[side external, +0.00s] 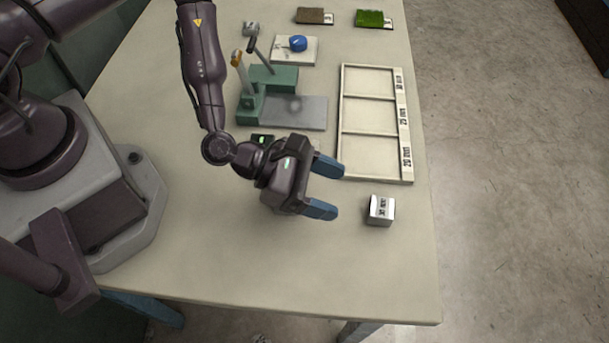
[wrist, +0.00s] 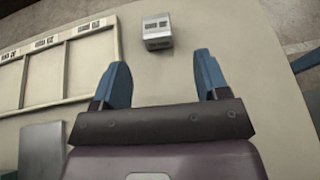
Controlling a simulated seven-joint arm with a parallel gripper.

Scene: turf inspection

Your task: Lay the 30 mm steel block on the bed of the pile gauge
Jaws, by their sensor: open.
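The steel block (side external: 381,211) is a small light-grey block with a printed label, on the table near its right edge. It also shows ahead of the fingers in the wrist view (wrist: 157,31). My gripper (side external: 330,189) is open and empty, with blue fingers, just left of the block and apart from it. In the wrist view the fingers (wrist: 161,80) are spread, with the block beyond their tips. The pile gauge (side external: 296,111) has a green frame with levers and a flat grey bed, behind my gripper. The bed looks empty.
A cream tray (side external: 343,125) with three labelled compartments stands right of the gauge, empty. A white plate with a blue object (side external: 298,43) lies behind the gauge. Brown (side external: 312,16) and green (side external: 372,18) turf samples lie at the far end. The front table area is clear.

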